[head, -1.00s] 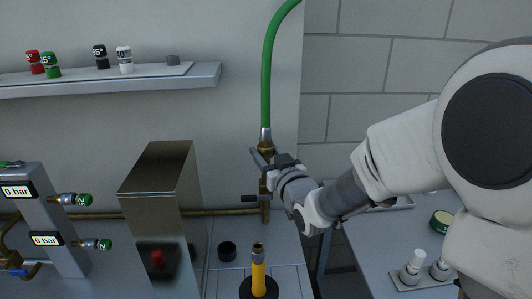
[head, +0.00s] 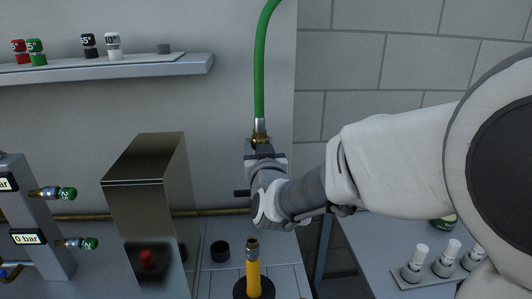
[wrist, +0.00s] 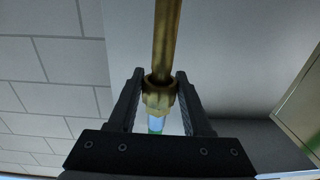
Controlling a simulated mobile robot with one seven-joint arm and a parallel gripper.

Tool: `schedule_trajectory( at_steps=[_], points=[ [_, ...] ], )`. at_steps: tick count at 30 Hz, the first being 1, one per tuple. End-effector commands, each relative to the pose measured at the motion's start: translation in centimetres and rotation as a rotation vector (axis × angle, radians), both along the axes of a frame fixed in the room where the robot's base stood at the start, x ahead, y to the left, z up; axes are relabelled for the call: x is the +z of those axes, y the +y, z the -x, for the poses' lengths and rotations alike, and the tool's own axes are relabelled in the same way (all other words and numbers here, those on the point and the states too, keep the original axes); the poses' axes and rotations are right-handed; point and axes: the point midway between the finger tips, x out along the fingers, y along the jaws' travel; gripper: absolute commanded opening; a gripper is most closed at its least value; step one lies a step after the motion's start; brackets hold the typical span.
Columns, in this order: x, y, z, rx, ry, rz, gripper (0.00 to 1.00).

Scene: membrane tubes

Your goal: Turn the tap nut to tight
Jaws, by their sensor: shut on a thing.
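The brass tap nut (wrist: 159,97) sits between the two dark fingers of my gripper (wrist: 158,85) in the wrist view. A brass pipe (wrist: 166,40) runs from the nut to the top of that view. In the head view the brass fitting (head: 260,139) shows just above my gripper (head: 252,152), with the green hose (head: 261,75) rising from its metal end. My gripper is shut on the nut. My wrist hides most of the tap below; a dark tap handle (head: 242,193) sticks out to the left.
A yellow upright tool (head: 254,272) stands on the bench below, beside a black cap (head: 220,251). A steel box (head: 147,190) stands to the left. A shelf (head: 190,66) with several coloured caps is on the wall. White bottles (head: 422,262) stand at the right.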

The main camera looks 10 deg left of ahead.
Motion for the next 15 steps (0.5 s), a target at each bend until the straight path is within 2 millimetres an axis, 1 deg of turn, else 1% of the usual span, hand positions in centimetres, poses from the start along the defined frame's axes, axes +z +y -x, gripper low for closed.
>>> schedule_trajectory(
  at_steps=[15],
  points=[
    [0.09, 0.20, 0.04, -0.250, 0.002, 0.002, 0.00]
  ],
)
